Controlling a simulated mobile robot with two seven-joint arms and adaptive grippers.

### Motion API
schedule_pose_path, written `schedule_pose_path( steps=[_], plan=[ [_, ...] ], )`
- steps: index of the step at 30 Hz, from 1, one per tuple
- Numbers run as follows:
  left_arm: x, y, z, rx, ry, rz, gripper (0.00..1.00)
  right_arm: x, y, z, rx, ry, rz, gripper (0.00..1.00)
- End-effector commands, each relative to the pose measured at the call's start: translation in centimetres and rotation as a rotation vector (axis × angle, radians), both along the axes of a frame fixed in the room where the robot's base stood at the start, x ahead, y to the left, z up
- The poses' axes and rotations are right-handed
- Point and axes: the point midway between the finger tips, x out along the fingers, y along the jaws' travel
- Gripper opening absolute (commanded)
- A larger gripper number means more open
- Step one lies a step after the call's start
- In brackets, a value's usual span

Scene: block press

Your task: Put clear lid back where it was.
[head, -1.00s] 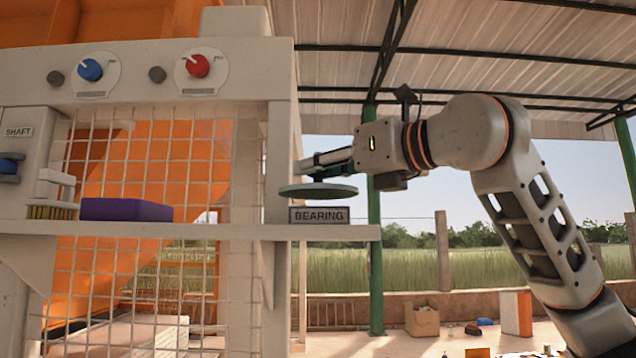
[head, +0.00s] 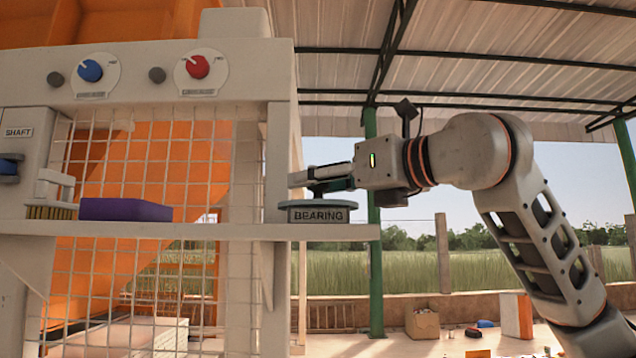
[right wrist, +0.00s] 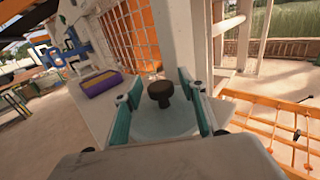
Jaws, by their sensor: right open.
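The clear lid (head: 340,202) is a round, greenish disc. In the head view it sits level, low at the BEARING label (head: 319,216) on the shelf's right end. In the right wrist view the lid (right wrist: 165,124) shows its dark round knob (right wrist: 160,94) on top. My right gripper (head: 314,182) is above the lid. Its two teal-padded fingers (right wrist: 161,88) are open, one on each side of the knob, with gaps between. What lies under the lid is hidden. My left gripper is not in view.
A white post (head: 281,150) is close left of my right gripper. Open air lies to the right.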

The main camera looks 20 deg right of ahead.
Motion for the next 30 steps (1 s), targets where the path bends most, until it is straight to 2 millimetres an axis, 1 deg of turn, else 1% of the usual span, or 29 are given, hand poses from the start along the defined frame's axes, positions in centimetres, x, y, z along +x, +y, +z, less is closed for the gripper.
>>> schedule_pose_path(
  steps=[2,5,15,19,24,30],
  plan=[
    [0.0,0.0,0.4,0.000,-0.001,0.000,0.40,0.0,0.0,0.4,0.000,0.000,0.000,0.41],
    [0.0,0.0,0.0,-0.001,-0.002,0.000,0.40,-1.0,-0.7,0.3,0.001,-0.003,-0.003,0.41],
    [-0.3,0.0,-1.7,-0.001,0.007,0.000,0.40,-7.1,-4.0,0.2,0.000,-0.004,-0.003,0.41],
    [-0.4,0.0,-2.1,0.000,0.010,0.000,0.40,-8.9,-5.0,0.2,0.000,-0.002,-0.002,0.41],
    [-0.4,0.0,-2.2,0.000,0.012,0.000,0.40,-10.2,-5.7,0.3,0.000,-0.001,-0.001,0.41],
    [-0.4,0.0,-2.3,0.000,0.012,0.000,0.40,-10.6,-5.9,0.3,0.000,-0.001,0.000,0.41]
  ],
)
